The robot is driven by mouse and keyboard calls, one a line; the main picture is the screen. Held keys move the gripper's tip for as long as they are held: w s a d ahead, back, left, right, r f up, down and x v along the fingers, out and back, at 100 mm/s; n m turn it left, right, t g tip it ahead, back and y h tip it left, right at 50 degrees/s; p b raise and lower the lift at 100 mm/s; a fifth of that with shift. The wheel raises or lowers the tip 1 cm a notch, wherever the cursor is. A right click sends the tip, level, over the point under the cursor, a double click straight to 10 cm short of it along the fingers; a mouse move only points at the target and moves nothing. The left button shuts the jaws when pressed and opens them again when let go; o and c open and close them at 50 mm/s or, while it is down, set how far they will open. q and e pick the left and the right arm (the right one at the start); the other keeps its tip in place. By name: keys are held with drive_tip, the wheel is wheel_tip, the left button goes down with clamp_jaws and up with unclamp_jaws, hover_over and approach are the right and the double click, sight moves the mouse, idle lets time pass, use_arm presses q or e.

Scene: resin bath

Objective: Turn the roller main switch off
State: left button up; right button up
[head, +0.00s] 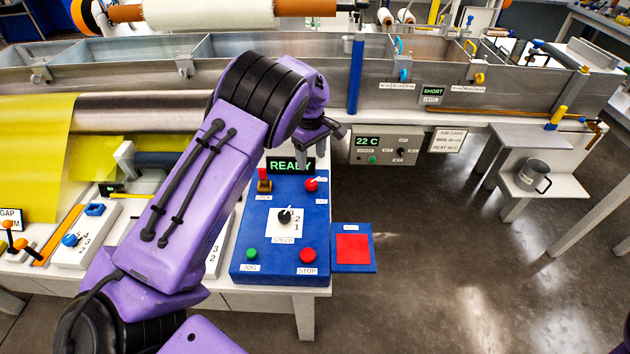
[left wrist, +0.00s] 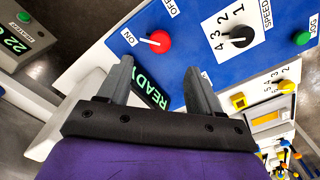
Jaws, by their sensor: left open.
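The roller main switch is a red knob (head: 311,184) at the top right of the blue control panel (head: 240,245). In the left wrist view the red knob (left wrist: 160,42) has ON and OFF labels beside it, and its white pointer is toward the ON label. My left gripper (head: 314,158) is above the panel's far edge, close to the knob. In the left wrist view my left gripper (left wrist: 159,80) is open and empty, and the knob lies beyond its fingertips, apart from them. My right gripper is not in view.
The panel also has a lit READY display (head: 290,165), a black speed knob (head: 284,217), a green JOG button (head: 252,253) and a red STOP button (head: 308,255). A red pad (head: 352,248) sits at its right. A steel bath (head: 330,75) runs behind.

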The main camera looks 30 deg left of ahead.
sight(312, 183)
use_arm(q)
wheel_tip(312, 183, down, 10)
drive_tip(key=shift+r+p, duration=0.1)
drive_tip(key=shift+p, duration=0.95)
drive_tip(key=c, duration=1)
